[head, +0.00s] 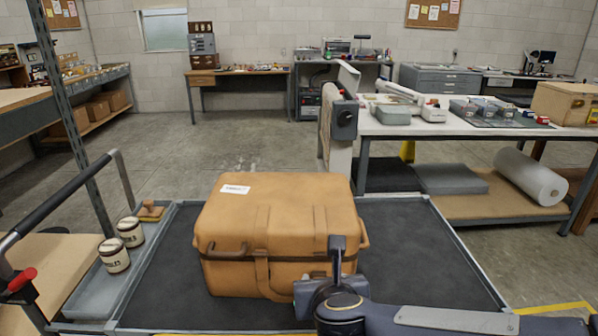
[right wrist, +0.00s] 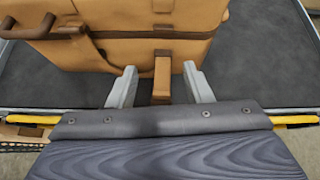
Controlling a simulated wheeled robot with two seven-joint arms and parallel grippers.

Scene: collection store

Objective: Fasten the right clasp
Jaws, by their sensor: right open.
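A tan case (head: 280,215) with a white label on its lid stands closed on a dark-matted cart. Its carrying handle (head: 228,250) and one clasp strap (head: 262,275) show on the front. My right gripper (head: 337,245) is at the right part of the case front and covers the right clasp in the head view. In the right wrist view, the right clasp (right wrist: 162,80) is a tan strap hanging between the two open grey fingers (right wrist: 160,88), with a gap on each side. I cannot tell whether it is latched. My left gripper is not in view.
The cart mat (head: 410,250) is clear to the right. A white worktable (head: 375,127) stands behind on the right.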

